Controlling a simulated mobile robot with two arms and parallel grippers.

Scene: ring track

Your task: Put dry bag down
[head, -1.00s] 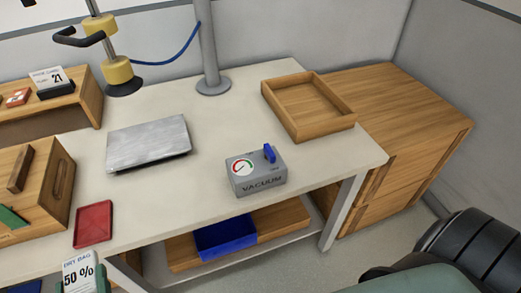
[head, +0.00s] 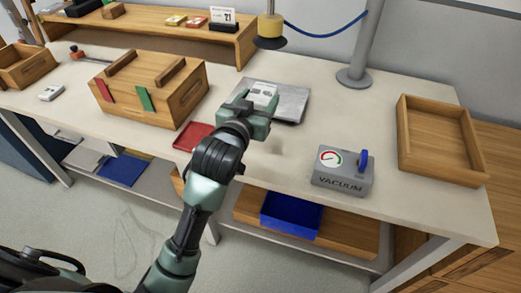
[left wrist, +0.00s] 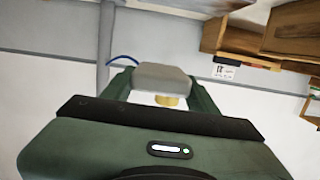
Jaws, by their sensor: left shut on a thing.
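My left gripper (head: 250,108) reaches in over the bench and is shut on the dry bag (head: 263,92), a small pale thing whose top shows between the fingers. In the left wrist view the bag (left wrist: 163,76) is a grey-beige block between the two green fingers. The gripper and bag overlap the left part of a flat grey metal plate (head: 290,104) in the head view. I cannot tell if the bag touches the plate; its lower part is hidden. My right gripper is not in view.
A red tray (head: 192,137) lies left of my gripper, near a wooden box (head: 140,106). A grey vacuum box (head: 340,182) and an empty wooden tray (head: 466,174) are to the right. A yellow-and-black post head (head: 271,30) hangs behind the plate.

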